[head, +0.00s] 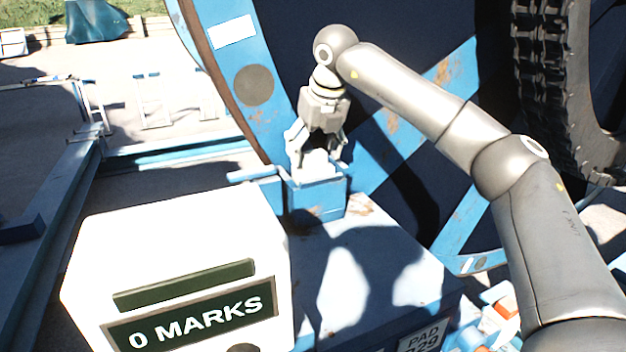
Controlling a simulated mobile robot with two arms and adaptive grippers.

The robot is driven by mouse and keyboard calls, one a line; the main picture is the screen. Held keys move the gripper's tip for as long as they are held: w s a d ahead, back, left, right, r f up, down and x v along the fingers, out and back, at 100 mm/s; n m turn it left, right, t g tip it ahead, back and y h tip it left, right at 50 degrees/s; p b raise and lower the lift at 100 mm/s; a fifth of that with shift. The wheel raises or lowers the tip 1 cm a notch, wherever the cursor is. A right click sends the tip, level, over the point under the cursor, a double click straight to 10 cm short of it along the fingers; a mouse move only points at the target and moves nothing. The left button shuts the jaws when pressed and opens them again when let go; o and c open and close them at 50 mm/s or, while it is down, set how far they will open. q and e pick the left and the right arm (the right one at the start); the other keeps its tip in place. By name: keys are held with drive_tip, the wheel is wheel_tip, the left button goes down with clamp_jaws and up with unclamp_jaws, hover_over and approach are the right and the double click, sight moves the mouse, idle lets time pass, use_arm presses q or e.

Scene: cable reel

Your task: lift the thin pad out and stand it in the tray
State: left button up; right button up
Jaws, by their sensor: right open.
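My right gripper (317,156) points down with its fingers apart, just above a blue holder (320,197) beside the big blue reel. A pale piece (318,164) shows at the top of the holder, between and below the fingers. I cannot tell whether it is the thin pad, or whether the fingers touch it. No tray can be made out with certainty. A sign reading "PAD" with a partly cut number (424,338) is at the bottom edge. My left gripper is not in view.
A white box (180,245) marked "0 MARKS" stands at the lower left, close to the holder. The blue reel (235,85) rises behind the gripper. A black tyre (548,80) is at the upper right. Orange and white items (503,306) lie at the lower right.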

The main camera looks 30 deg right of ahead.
drive_tip(key=shift+s, duration=0.1)
drive_tip(key=shift+c, duration=1.1)
drive_tip(key=shift+r, duration=0.1)
clamp_jaws()
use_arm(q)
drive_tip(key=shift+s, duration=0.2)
use_arm(e)
drive_tip(key=shift+r, duration=0.15)
